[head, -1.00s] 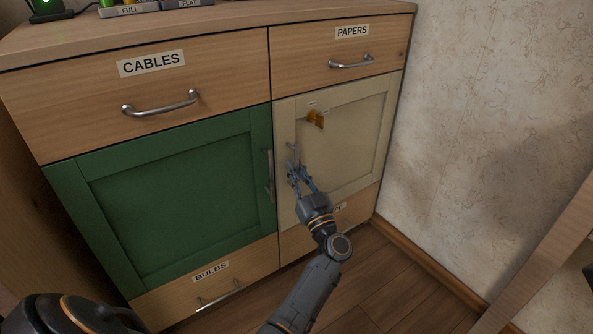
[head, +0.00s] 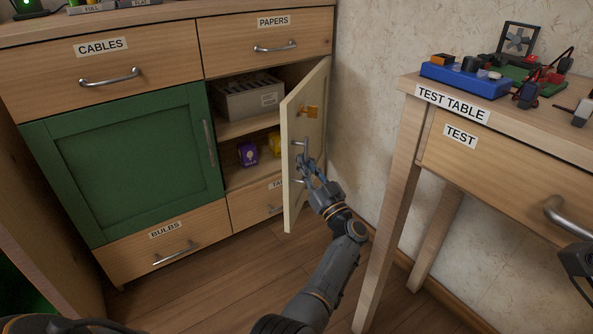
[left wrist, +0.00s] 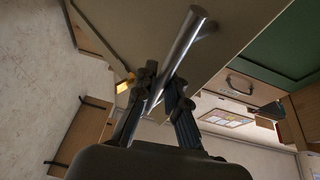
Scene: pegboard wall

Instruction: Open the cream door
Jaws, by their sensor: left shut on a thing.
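The cream door (head: 295,122) stands swung well open on its right side, with the compartment behind it exposed. Its metal bar handle (head: 300,143) shows in the head view and in the left wrist view (left wrist: 182,48). My left gripper (head: 305,172) is shut on this handle; in the left wrist view its fingers (left wrist: 160,88) close around the bar. An orange-yellow piece (head: 311,111) sits on the door above the handle. A dark part at the right edge of the head view seems to be my right gripper (head: 578,265), cut off by the frame.
Inside the cabinet are a grey box (head: 248,100), a purple item (head: 248,154) and a yellow item (head: 275,144). The green door (head: 125,165) on the left is closed. The test table (head: 415,150) stands at right; floor (head: 235,275) is clear in front.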

